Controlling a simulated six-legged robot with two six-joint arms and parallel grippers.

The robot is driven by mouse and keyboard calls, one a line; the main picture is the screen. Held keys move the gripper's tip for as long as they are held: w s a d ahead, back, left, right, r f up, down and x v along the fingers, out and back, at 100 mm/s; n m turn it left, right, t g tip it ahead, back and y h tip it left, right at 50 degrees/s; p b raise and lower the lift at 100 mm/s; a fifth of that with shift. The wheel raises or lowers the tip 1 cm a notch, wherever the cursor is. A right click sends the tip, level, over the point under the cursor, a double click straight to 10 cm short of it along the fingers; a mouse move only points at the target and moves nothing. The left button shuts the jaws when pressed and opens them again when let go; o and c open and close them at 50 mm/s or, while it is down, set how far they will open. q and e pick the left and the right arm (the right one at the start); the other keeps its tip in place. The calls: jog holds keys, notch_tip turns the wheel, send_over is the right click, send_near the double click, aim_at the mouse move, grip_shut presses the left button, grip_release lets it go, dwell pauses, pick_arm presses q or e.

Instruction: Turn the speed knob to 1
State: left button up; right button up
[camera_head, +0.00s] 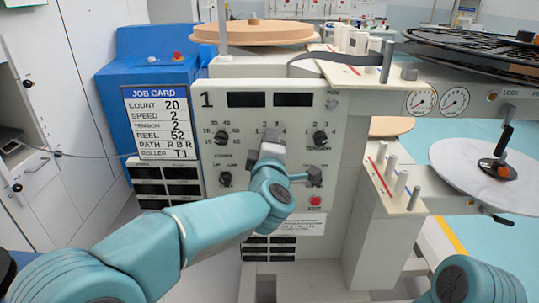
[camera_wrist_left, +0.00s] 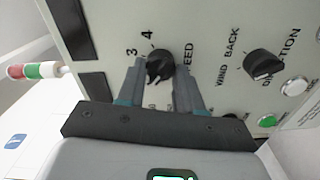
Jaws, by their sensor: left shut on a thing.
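The speed knob (camera_wrist_left: 159,66) is a black round knob on the grey control panel (camera_head: 333,100). In the left wrist view it sits between my two fingers, with 3 and 4 printed above it and the end of the word SPEED to its right. My left gripper (camera_wrist_left: 159,84) is shut on it. The pointer's exact setting cannot be told, as the fingers cover part of the dial. In the head view my left gripper (camera_head: 270,140) reaches the panel and hides the knob. My right gripper is out of view.
Another knob (camera_head: 320,138) is close on the right, and more knobs (camera_head: 221,138) are on the left. A red button (camera_head: 315,201) is below. The job card (camera_head: 160,122) reads speed 2. A direction knob (camera_wrist_left: 264,64) shows in the wrist view.

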pick_arm(q)
jog(key=shift+f+n+b, duration=0.1)
jog(key=shift+n+b, duration=0.7)
jog(key=shift+n, duration=0.3)
jog(key=o, duration=1)
jog(key=shift+o, duration=0.2)
jog(key=shift+s, duration=0.1)
jog(key=s, duration=1.6)
